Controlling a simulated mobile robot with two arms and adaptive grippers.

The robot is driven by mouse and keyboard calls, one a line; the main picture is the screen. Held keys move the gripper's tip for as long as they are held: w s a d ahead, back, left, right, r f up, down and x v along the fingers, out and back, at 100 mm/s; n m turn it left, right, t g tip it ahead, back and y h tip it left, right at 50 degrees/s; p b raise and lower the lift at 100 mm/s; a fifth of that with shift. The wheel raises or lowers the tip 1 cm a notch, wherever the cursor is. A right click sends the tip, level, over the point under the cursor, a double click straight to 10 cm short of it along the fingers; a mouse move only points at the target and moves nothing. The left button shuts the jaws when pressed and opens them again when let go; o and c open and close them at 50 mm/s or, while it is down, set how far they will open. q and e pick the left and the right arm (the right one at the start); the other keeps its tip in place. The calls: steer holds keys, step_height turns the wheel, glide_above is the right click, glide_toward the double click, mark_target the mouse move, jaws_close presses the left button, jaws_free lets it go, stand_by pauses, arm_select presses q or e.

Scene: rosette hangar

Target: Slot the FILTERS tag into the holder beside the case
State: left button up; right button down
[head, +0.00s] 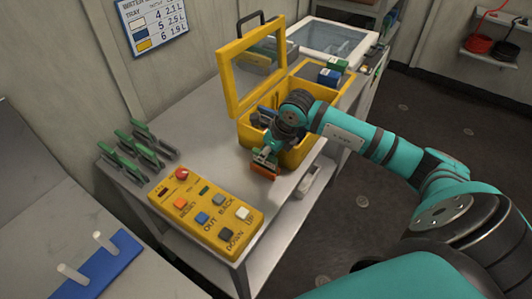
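The yellow case (306,153) stands on the grey table with its windowed lid (236,80) raised. My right arm reaches in from the right, over the case. No FILTERS lettering is legible. A small pale slotted piece (308,183) at the table's right edge, beside the case, may be the holder. My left gripper is not in view.
A yellow button box (207,217) lies at the table's front, with several green-handled clamps (140,150) to its left. A glass-topped white box (333,42) stands behind. A blue pegged plate (98,270) is lower left.

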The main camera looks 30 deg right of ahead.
steer(key=shift+f, duration=0.2)
stand_by(0.6)
stand_by(0.4)
steer(key=c, duration=1.2)
jaws_free()
steer(key=shift+o, duration=0.3)
steer(key=o, duration=0.3)
steer(key=shift+o, duration=0.2)
steer(key=shift+r, duration=0.1)
